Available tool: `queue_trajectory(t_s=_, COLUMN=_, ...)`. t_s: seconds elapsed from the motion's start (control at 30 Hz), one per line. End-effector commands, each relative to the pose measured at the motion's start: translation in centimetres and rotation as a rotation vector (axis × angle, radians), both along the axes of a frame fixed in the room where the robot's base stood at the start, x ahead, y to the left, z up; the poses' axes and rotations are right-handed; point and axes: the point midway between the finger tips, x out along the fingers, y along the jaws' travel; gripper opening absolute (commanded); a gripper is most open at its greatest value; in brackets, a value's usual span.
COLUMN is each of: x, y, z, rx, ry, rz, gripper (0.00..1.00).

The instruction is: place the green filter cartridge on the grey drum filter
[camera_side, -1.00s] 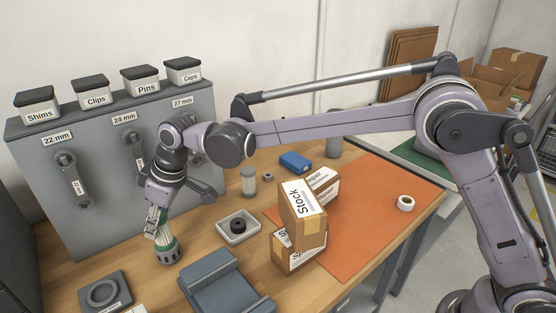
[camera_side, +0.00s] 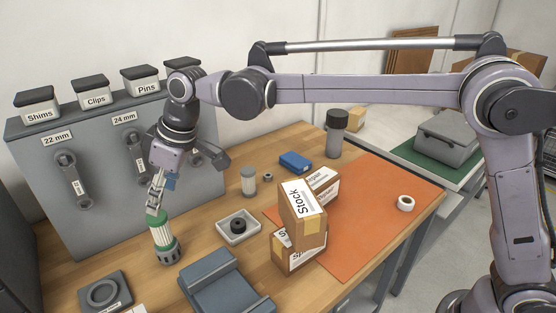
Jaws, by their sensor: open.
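The green filter cartridge (camera_side: 162,232), white-sided with a green top and a green lower band, stands roughly upright on the bench at the left. It sits on a dark grey slotted drum (camera_side: 169,257), which looks like the grey drum filter. My gripper (camera_side: 154,209) is open at the cartridge's top end. Its fingers no longer surround the cartridge's body. I cannot tell whether a fingertip still touches the green top.
A grey cabinet (camera_side: 95,215) with wrenches and labelled bins stands behind. A grey cradle (camera_side: 225,285) and a ring fixture (camera_side: 104,293) are in front. A white tray (camera_side: 254,236) and stacked cardboard boxes (camera_side: 302,222) lie to the right.

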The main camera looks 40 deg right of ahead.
Motion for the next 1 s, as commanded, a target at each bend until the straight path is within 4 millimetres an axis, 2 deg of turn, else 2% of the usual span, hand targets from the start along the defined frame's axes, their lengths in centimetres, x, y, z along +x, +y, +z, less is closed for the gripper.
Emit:
queue_trajectory(t_s=0.1, x=-0.5, y=-0.5, z=1.7, rx=0.0, ry=0.0, rz=0.0, gripper=0.6)
queue_trajectory(t_s=0.23, x=-0.9, y=-0.8, z=2.9, rx=0.0, ry=0.0, rz=0.001, gripper=0.6)
queue_trajectory(t_s=0.73, x=-1.1, y=-1.4, z=3.5, rx=0.003, ry=-0.001, rz=-0.01, gripper=0.6)
queue_trajectory(t_s=0.87, x=-1.6, y=-3.7, z=4.3, rx=0.022, ry=-0.01, rz=-0.075, gripper=0.6)
queue_trajectory(t_s=1.0, x=-2.9, y=-8.1, z=5.4, rx=0.065, ry=-0.031, rz=-0.207, gripper=0.6)
